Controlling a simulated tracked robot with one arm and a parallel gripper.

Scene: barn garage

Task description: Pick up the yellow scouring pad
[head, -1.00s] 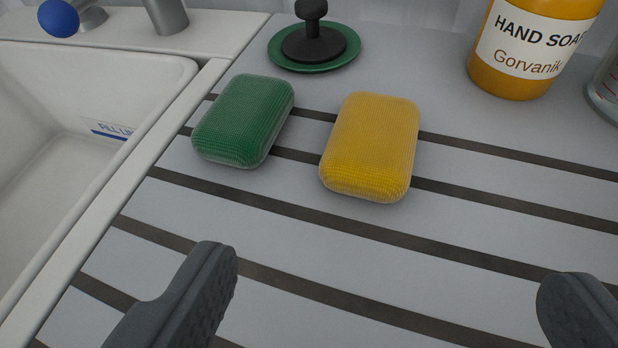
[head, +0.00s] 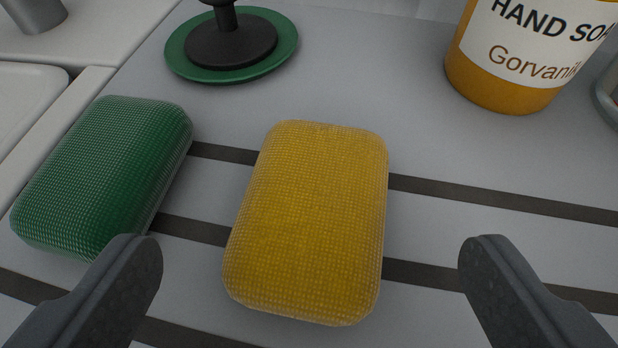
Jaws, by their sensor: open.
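The yellow scouring pad (head: 308,222) lies flat on the grooved grey drainboard, in the middle of the head view. My gripper (head: 312,262) is open, with one finger to the left of the pad and one to the right. Neither finger touches the yellow pad, and the gap on the right looks about as wide as the gap on the left. A green scouring pad (head: 105,175) lies to the left, and the left fingertip overlaps its lower right edge in the picture. I cannot tell if they touch.
A green disc with a black knob (head: 232,45) stands behind the pads. An amber hand soap bottle (head: 510,55) stands at the back right, with part of a clear container at the right edge. The white sink rim (head: 60,110) is at the left. The drainboard right of the yellow pad is clear.

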